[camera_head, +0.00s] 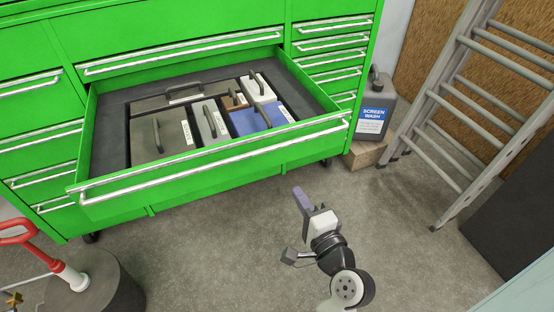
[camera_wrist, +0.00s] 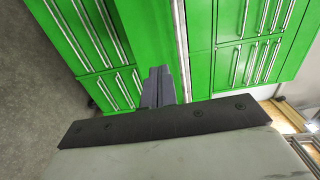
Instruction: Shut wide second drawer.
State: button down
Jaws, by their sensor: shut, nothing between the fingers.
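The wide second drawer (camera_head: 215,172) of the green tool cabinet is pulled far out. Its silver handle bar (camera_head: 215,160) runs across the front. Inside, a dark foam tray holds several cases with handles in grey, brown, white and blue. My gripper (camera_head: 302,198) is shut and empty, in front of and below the right half of the drawer, apart from it. In the wrist view, the shut fingers (camera_wrist: 158,88) point toward the green cabinet (camera_wrist: 215,45). A long silver edge runs just right of the fingertips there.
A screen wash jug (camera_head: 374,110) stands on a wooden block (camera_head: 368,152) right of the cabinet. A metal ladder (camera_head: 462,105) leans farther right. A dark cylinder (camera_head: 92,285) with a red-handled tool (camera_head: 30,240) is at lower left.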

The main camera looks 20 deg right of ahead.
jog(key=p, duration=0.4)
send_near(277, 158)
jog(key=w+a+r, duration=0.1)
jog(key=w+r, duration=0.3)
jog(key=w, duration=0.2)
jog(key=shift+w+a+f, duration=0.15)
jog(key=shift+w+f, duration=0.1)
jog(key=shift+w, duration=0.2)
